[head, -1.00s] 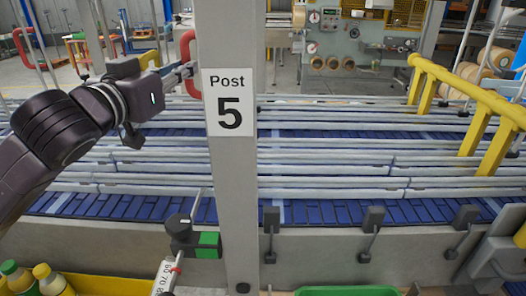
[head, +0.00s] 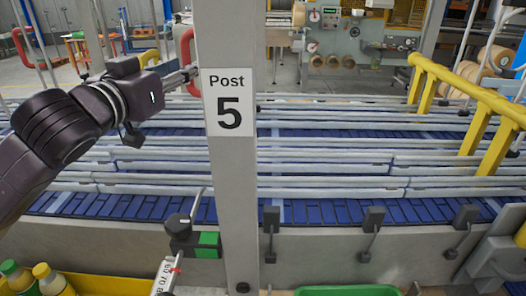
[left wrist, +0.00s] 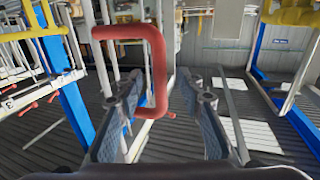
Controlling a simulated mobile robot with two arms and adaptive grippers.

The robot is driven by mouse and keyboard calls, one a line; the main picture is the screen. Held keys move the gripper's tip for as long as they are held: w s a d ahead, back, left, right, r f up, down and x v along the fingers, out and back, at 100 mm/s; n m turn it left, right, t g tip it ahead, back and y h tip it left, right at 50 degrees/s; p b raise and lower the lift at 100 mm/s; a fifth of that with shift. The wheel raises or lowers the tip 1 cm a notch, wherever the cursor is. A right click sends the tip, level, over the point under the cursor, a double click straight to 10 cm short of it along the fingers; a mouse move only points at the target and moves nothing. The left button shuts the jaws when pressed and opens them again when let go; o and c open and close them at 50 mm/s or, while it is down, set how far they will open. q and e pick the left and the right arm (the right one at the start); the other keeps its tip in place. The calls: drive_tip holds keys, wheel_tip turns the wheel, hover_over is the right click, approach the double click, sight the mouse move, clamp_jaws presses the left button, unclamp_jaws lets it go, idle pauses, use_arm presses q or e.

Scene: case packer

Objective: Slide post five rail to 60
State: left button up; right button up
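The grey post (head: 228,190) with a "Post 5" sign stands upright in the middle of the head view. A black clamp with a knob (head: 178,224) and a green block (head: 207,240) sits low beside it. Below is a tilted white scale (head: 164,277) with a red pointer; its numbers are partly cut off. Pale guide rails (head: 320,180) run across behind the post. My left gripper (head: 190,72) is up at the post's left edge, far above the clamp. In the left wrist view its fingers (left wrist: 165,105) are apart and appear empty. My right gripper is not in view.
A red bent tube (left wrist: 132,35) shows close to the fingers in the left wrist view; its depth is unclear. Blue conveyor (head: 330,211) lies under the rails. Yellow railings (head: 465,95) stand right. Bottles (head: 45,275) and a green tray (head: 345,291) sit at the bottom edge.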

use_arm(q)
drive_tip(key=v, duration=0.7)
idle(0.4)
drive_tip(key=shift+r, duration=0.1)
